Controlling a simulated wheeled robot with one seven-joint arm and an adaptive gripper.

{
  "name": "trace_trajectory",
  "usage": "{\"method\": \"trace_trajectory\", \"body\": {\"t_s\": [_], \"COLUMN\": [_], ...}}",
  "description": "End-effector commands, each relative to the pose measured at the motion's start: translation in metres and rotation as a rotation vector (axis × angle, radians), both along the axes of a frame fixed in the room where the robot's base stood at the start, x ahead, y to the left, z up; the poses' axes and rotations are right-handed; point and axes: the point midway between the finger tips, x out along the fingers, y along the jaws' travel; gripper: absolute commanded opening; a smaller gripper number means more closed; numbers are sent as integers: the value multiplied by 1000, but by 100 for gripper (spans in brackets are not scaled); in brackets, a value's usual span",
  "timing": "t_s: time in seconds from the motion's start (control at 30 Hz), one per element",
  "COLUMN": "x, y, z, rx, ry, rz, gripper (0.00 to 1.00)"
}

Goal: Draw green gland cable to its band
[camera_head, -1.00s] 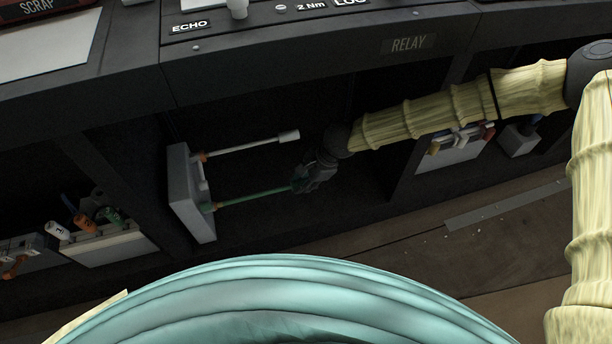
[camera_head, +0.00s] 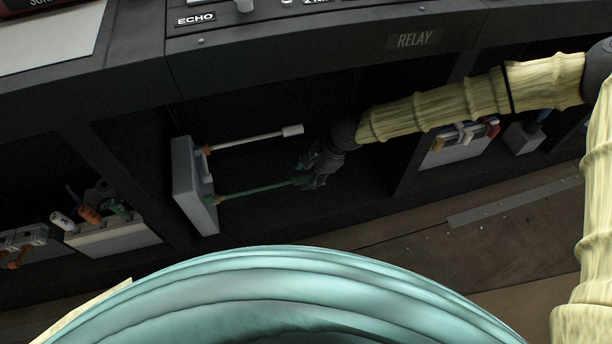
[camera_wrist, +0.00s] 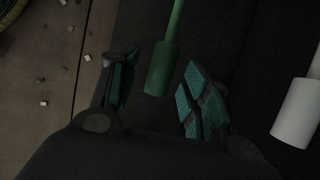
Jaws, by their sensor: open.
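The green gland cable (camera_head: 256,188) sticks out of a grey gland box (camera_head: 192,186) inside the open bay below the RELAY label. Its thicker green end (camera_wrist: 162,68) shows in the wrist view, between the two open fingers of my gripper (camera_wrist: 155,95) and apart from both. In the head view my gripper (camera_head: 312,170) is at the cable's free end. A white cable (camera_head: 250,138) runs out of the same box above the green one; its white end (camera_wrist: 297,112) is at the right in the wrist view. I cannot make out the coloured band on the green cable.
A box with white, orange and green plugs (camera_head: 110,237) stands in the bay to the left. Another panel with coloured plugs (camera_head: 462,148) is to the right, behind my arm. The console edge (camera_head: 330,52) overhangs the bay. Small bits (camera_wrist: 43,103) lie on the floor.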

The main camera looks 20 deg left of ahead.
Motion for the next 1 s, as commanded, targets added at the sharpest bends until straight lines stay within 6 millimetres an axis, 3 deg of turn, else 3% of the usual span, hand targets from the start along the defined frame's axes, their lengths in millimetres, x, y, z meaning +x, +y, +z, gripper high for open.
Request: {"method": "trace_trajectory", "body": {"t_s": [0.5, 0.7, 1.0], "x": [5, 6, 5], "y": [-37, -43, -43], "z": [79, 91, 93], "rx": [1, 1, 1], "ry": [1, 1, 1], "rz": [-2, -2, -1], "gripper": [48, 48, 48]}}
